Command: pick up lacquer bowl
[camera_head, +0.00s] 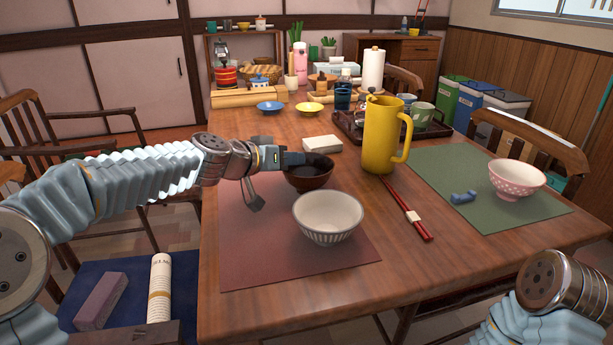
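The dark brown lacquer bowl (317,180) stands upright on the table, at the far edge of the reddish placemat and just behind a white striped bowl (328,222). My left gripper (296,159) comes in from the left, with its dark fingers at the bowl's left rim. They overlap the rim in the picture; I cannot tell whether they touch it or how far apart they are. My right arm shows only at the lower right corner, and its gripper is out of view.
A yellow pitcher (381,138) stands right of the lacquer bowl, with red chopsticks (408,207) in front. A white block (321,143) lies behind the bowl. A pink bowl (517,177) sits on the green placemat (440,170). The wood between the placemats is mostly clear.

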